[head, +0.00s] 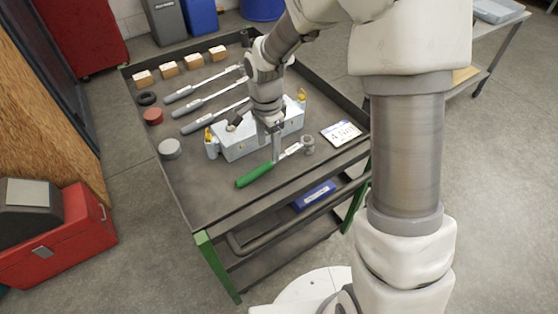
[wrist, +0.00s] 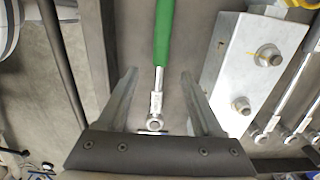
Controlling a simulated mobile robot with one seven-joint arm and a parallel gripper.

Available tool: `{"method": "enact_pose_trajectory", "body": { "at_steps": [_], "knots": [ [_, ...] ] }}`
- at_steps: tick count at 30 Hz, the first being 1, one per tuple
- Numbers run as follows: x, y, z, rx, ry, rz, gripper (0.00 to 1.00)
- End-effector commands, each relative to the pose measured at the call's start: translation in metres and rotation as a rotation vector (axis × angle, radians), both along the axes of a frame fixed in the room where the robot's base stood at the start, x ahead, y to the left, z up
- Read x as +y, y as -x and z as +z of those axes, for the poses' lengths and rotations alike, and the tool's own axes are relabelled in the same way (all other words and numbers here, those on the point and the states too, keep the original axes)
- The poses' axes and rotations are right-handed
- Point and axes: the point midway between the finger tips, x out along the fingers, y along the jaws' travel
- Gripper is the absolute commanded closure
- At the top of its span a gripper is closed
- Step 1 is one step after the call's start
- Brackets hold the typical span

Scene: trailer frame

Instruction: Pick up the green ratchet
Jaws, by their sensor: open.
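The green ratchet (head: 256,173) lies on the dark top of the cart, in front of a grey metal block. Its green handle points to the lower left and its steel head to the upper right. In the wrist view the ratchet (wrist: 163,45) runs down the middle, its steel shaft and round head between my fingers. My gripper (head: 276,152) is over the ratchet's shaft near the handle end. In the wrist view my gripper (wrist: 160,82) is open, with one finger on each side of the ratchet and gaps showing. Whether the fingertips touch the cart top is unclear.
The grey metal block (head: 238,146) with bolts and yellow parts stands close behind the ratchet. Several grey-handled ratchets (head: 198,122) lie farther back. A white plate (head: 341,133) lies to the right, and a small grey socket (head: 308,144) by the ratchet's head. The cart's raised rim (head: 290,188) runs along the front.

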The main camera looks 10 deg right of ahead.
Motion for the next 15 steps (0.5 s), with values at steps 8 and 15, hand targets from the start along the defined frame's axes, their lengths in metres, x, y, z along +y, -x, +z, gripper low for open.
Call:
{"method": "enact_pose_trajectory", "body": {
  "at_steps": [8, 15],
  "knots": [
    [0.000, 0.000, -0.023, -0.001, 0.000, 0.000, 0.32],
    [0.002, 0.002, -0.052, 0.003, -0.001, 0.000, 0.32]
  ]
}}
